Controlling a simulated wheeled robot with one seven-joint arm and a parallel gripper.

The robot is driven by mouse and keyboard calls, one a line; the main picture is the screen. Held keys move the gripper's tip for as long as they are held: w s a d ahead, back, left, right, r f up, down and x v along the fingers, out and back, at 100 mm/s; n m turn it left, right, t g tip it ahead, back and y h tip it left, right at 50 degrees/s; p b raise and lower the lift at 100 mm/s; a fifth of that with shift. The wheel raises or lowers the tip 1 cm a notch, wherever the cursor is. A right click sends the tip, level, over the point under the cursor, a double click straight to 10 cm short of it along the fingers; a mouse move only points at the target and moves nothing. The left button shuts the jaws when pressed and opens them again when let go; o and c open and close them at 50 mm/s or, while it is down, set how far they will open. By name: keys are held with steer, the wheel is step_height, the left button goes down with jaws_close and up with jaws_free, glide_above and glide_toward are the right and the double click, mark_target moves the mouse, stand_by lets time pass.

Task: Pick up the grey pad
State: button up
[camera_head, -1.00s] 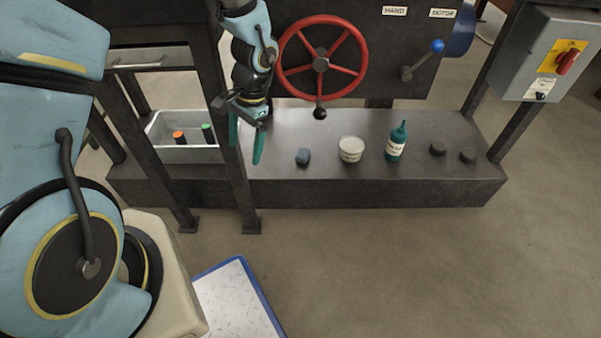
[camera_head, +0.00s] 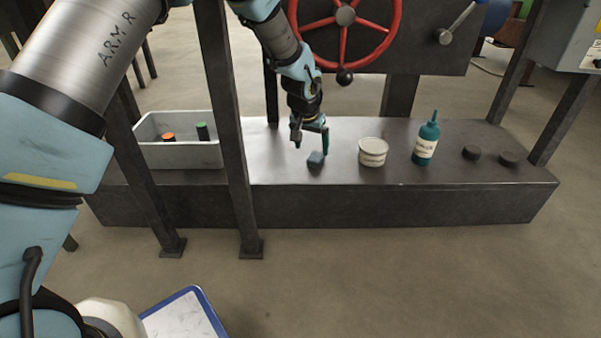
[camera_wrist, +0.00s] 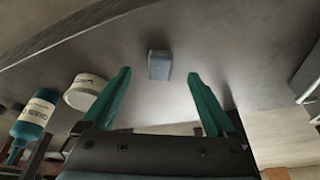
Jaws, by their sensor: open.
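The grey pad (camera_head: 316,159) is a small blue-grey block on the dark metal bench, left of the white tub. It also shows in the wrist view (camera_wrist: 160,65), at the top middle, beyond the fingertips and between their lines. My gripper (camera_head: 311,140) is open and empty, with two green fingers pointing down just above and behind the pad. In the wrist view my gripper (camera_wrist: 158,74) has its fingers wide apart, with the pad narrower than the gap. The fingers do not appear to touch the pad.
A white tub (camera_head: 373,152), a teal bottle (camera_head: 426,139) and two dark round pieces (camera_head: 472,153) stand to the right on the bench (camera_head: 400,205). A grey bin (camera_head: 180,155) stands left behind a dark post (camera_head: 236,130). A red handwheel (camera_head: 344,16) hangs above.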

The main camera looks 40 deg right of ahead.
mark_target(315, 157)
steer(key=shift+w+d+f, duration=0.25)
steer(key=shift+w+d, duration=0.1)
steer(key=shift+d, duration=0.3)
steer(key=b+x, duration=0.4)
steer(key=x, duration=0.3)
steer(key=shift+w+d, duration=0.15)
steer(key=shift+r, duration=0.15)
steer(key=shift+c, duration=0.3)
jaws_close()
